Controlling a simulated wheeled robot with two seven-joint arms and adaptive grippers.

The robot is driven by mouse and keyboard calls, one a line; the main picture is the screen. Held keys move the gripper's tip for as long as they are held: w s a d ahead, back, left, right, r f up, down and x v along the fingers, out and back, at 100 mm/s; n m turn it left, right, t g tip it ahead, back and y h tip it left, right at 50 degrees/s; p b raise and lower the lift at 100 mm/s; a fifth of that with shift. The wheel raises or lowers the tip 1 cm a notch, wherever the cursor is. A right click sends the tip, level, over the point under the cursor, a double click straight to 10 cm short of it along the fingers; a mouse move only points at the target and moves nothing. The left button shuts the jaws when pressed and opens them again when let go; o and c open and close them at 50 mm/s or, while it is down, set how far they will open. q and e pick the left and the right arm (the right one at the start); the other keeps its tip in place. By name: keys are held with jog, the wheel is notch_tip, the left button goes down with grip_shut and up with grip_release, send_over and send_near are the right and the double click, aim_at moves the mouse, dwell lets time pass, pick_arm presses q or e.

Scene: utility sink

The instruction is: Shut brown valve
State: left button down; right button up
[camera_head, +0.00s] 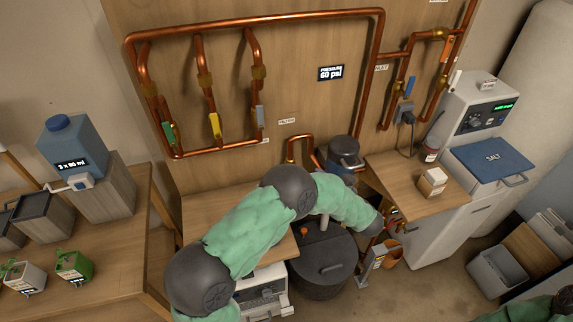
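No valve handle looks plainly brown. The closest in colour is an orange-brown handle (448,48) on the copper pipes at the upper right, pointing roughly along its pipe. My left arm reaches across the lower middle in green sleeves. Its gripper (391,222) is at the arm's right end, low beside the wooden counter and far below that handle. The gripper is small and partly hidden among red and grey parts, so I cannot tell whether it is open.
Other handles are green (169,133), yellow (215,125), grey (260,116) and blue (409,86). A dark lidded tank (324,268) stands below my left arm. A white softener unit (478,115) with a blue salt lid stands at the right.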

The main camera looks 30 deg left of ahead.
pick_arm(q)
jog(key=shift+a, duration=0.1)
jog(key=w+a+f+b, duration=0.2)
jog(key=a+f+b, duration=0.1)
jog(key=a, duration=0.7)
jog(key=shift+a+f+b, duration=0.35)
dwell(0.5)
jog(key=shift+a+n+p, duration=0.1)
jog(key=shift+n+p, duration=0.2)
jog(key=shift+p, duration=0.05)
